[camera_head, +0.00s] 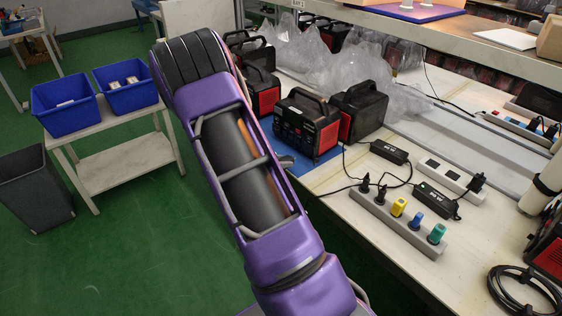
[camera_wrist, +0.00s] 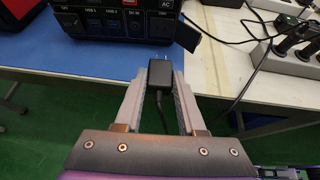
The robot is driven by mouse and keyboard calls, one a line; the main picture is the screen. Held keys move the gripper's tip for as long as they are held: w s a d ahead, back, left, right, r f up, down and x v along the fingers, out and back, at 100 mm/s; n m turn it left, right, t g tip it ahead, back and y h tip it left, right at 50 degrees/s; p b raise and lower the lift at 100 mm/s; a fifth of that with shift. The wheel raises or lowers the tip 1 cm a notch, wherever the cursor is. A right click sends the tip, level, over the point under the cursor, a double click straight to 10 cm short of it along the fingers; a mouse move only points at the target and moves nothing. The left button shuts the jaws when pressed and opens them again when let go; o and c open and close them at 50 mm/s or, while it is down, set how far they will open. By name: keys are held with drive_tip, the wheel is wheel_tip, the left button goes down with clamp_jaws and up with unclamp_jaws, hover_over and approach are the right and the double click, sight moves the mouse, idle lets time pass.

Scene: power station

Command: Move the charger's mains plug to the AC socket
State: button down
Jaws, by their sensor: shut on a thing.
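In the wrist view my gripper (camera_wrist: 158,78) is shut on the charger's mains plug (camera_wrist: 159,73), a black block between the two fingers. Its small prongs point up the picture, towards the power station (camera_wrist: 110,18), and its cable hangs down behind. The black power station stands just ahead, its panel labelled USB, DC IN and AC. The AC socket (camera_wrist: 161,22) is under the AC label, with a dark flap (camera_wrist: 187,37) open to its right. A gap shows between plug and panel. In the head view the power station (camera_head: 303,125) shows beside my arm, which hides most of my gripper.
The power station stands on a blue mat (camera_wrist: 50,58). To its right a power strip (camera_head: 400,222) holds several plugs and adapters. Charger bricks (camera_head: 389,152) and loose cables lie nearby. More power stations (camera_head: 358,110) and plastic wrap stand behind.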

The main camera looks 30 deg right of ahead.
drive_tip(key=shift+w+d, duration=0.25)
drive_tip(key=shift+d, duration=1.2)
drive_tip(key=shift+w+d, duration=0.2)
drive_tip(key=shift+d, duration=1.25)
drive_tip(key=shift+d+b, duration=0.25)
drive_tip(key=shift+b, duration=0.15)
drive_tip(key=shift+w+d+r, duration=0.1)
drive_tip(key=shift+d, duration=0.3)
drive_tip(key=shift+d, duration=0.15)
drive_tip(key=shift+c, duration=2.1)
unclamp_jaws()
drive_tip(key=p+v, duration=0.2)
drive_tip(key=v, duration=1.5)
drive_tip(key=shift+a, duration=0.2)
